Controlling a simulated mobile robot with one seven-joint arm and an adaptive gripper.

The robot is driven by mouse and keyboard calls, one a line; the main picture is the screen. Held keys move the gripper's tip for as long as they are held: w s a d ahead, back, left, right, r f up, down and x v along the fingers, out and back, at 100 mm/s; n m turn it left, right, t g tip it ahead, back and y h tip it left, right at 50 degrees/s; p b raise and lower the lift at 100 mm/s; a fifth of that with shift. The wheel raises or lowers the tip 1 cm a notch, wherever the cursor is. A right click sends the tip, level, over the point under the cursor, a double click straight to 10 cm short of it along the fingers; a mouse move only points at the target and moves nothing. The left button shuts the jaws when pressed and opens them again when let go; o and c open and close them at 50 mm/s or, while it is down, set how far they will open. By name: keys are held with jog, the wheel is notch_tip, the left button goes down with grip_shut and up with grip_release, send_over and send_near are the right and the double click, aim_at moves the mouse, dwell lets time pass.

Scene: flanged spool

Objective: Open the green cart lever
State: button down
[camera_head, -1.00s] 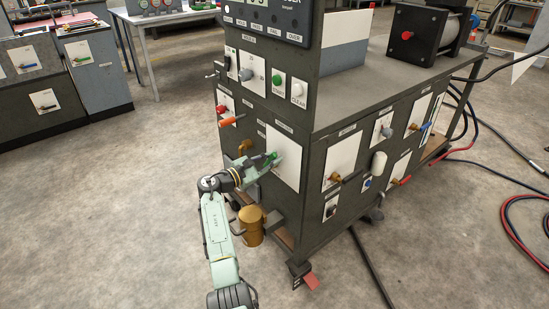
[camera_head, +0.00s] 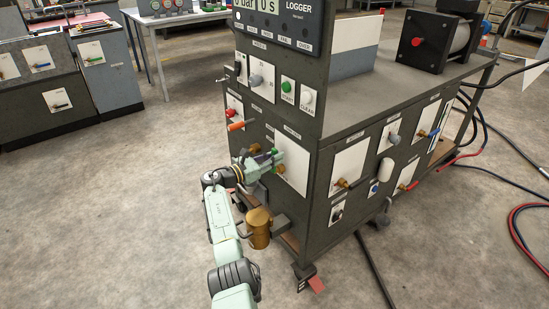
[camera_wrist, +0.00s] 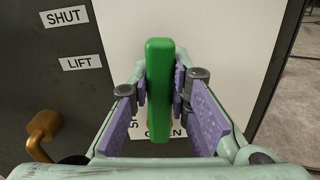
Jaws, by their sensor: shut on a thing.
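The green lever (camera_wrist: 160,90) stands upright in the middle of the wrist view, in front of a white plate on the dark cart. Its handle lies between the purple pads of my gripper (camera_wrist: 160,88), which is shut on it. The pads touch its two sides. A label reading OPEN is partly hidden below the handle. In the head view my gripper (camera_head: 273,158) is at the white plate (camera_head: 293,165) on the cart's left face, and only a little of the green lever (camera_head: 274,151) shows.
A brass handle (camera_wrist: 42,130) is left of my gripper, under labels SHUT and LIFT. On the same cart face are an orange handle (camera_head: 237,126) and a brass cylinder (camera_head: 258,228) below my wrist. Several levers sit on the right face. Floor to the left is clear.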

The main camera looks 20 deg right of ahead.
jog(key=c, duration=1.5)
grip_release()
jog(key=v, duration=1.2)
